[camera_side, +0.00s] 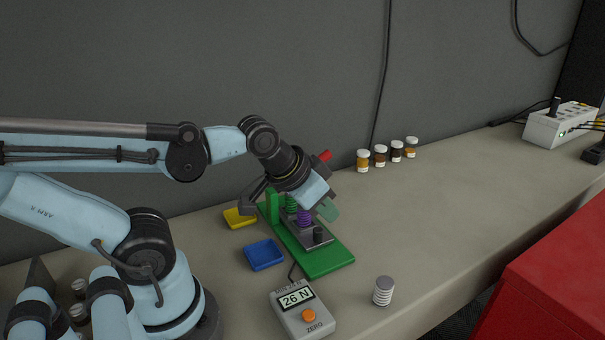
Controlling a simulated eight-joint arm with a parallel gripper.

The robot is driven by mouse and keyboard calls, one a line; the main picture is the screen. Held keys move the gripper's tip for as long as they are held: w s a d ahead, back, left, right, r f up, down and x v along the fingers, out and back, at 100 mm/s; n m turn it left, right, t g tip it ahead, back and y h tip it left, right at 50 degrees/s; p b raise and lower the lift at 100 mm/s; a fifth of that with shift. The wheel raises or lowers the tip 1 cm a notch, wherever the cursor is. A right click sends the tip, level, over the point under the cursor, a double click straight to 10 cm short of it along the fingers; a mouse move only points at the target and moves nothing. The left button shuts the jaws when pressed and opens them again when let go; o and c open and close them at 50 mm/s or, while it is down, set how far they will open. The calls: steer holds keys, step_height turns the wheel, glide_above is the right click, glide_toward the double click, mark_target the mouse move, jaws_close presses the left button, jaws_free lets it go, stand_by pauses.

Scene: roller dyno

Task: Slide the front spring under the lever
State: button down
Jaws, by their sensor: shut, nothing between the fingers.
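A green stand (326,262) lies on the bench, with a grey metal plate on it. A purple spring (304,217) stands on the plate, and a green spring (291,203) stands behind it, partly hidden by my gripper. A lever with a red end (323,156) shows behind my wrist; most of it is hidden. My gripper (318,206) is over the stand, close to the springs. Its fingers are shut and empty, and the fingertips are hard to make out. I cannot tell whether it touches a spring. A grey-and-white striped cylinder (383,291) stands at the front right.
A force readout (303,312) showing 26 N sits in front of the stand. A blue tray (264,255) and a yellow tray (239,218) lie left of it. Several small jars (380,156) stand by the wall. A red box (555,285) is at right.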

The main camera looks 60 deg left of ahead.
mark_target(318, 229)
steer(key=c, duration=1.8)
jaws_free()
steer(key=shift+c, duration=0.2)
steer(key=o, duration=0.4)
steer(key=shift+w+a+r, duration=0.1)
steer(key=shift+w+a, duration=0.05)
steer(key=o, duration=0.5)
steer(key=a+g, duration=0.1)
steer(key=g, duration=0.1)
steer(key=w+a+r+g, duration=0.1)
steer(key=a+g, duration=0.1)
steer(key=w+a+r+g, duration=0.1)
steer(key=a+g, duration=0.1)
steer(key=shift+w+a, duration=0.25)
steer(key=shift+c, duration=0.2)
steer(key=shift+g, duration=0.6)
steer(key=shift+w+a+f, duration=0.1)
steer(key=shift+a+f, duration=0.1)
steer(key=shift+f, duration=1.8)
steer(key=shift+a+f, duration=0.2)
steer(key=shift+f, duration=1.8)
steer(key=shift+w+a+f, duration=0.1)
steer(key=shift+a+f, duration=0.1)
steer(key=shift+f, duration=1.8)
jaws_close()
